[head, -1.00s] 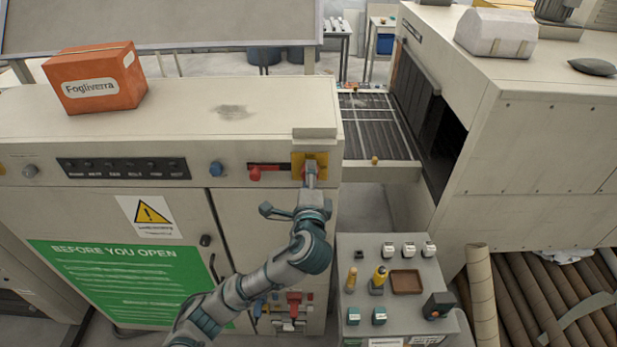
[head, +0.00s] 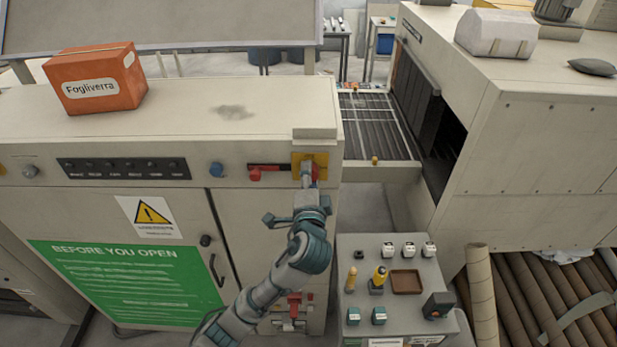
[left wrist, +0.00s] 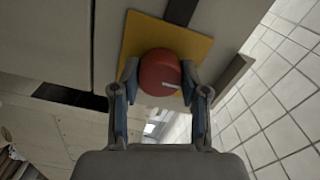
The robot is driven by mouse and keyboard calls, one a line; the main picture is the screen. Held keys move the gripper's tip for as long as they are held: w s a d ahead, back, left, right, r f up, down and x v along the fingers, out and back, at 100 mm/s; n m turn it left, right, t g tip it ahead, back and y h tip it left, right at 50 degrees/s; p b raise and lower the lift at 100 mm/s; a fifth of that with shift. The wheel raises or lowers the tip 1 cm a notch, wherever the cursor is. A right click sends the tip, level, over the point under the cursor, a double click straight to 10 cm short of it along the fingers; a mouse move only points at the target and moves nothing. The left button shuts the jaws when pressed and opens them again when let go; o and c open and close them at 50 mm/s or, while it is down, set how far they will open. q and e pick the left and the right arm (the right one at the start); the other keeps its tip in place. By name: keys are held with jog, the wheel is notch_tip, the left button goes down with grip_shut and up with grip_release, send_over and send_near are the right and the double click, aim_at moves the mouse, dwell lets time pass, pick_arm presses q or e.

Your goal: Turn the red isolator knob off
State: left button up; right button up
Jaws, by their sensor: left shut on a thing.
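The red isolator knob (left wrist: 160,73) sits on a yellow plate (left wrist: 188,42) on the cabinet front. It is round and has a short pale mark on its face in the left wrist view. In the head view the yellow plate (head: 318,158) is at the upper right corner of the cabinet, and the knob is mostly hidden by my gripper. My left gripper (head: 308,178) reaches up to it from below. In the left wrist view its two fingers (left wrist: 160,86) are on either side of the knob, closed on its sides. My right gripper is not in view.
An orange box (head: 95,78) stands on the cabinet top. A grey control console (head: 395,290) stands close to the right of my arm. A conveyor (head: 378,130) lies behind.

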pick_arm(q)
jog(key=shift+f, duration=0.15)
jog(key=o, duration=1)
jog(key=shift+c, duration=0.2)
jog(key=shift+o, duration=0.9)
jog(key=shift+w+d, duration=0.3)
jog(key=s, duration=1.2)
jog(key=shift+f, duration=0.1)
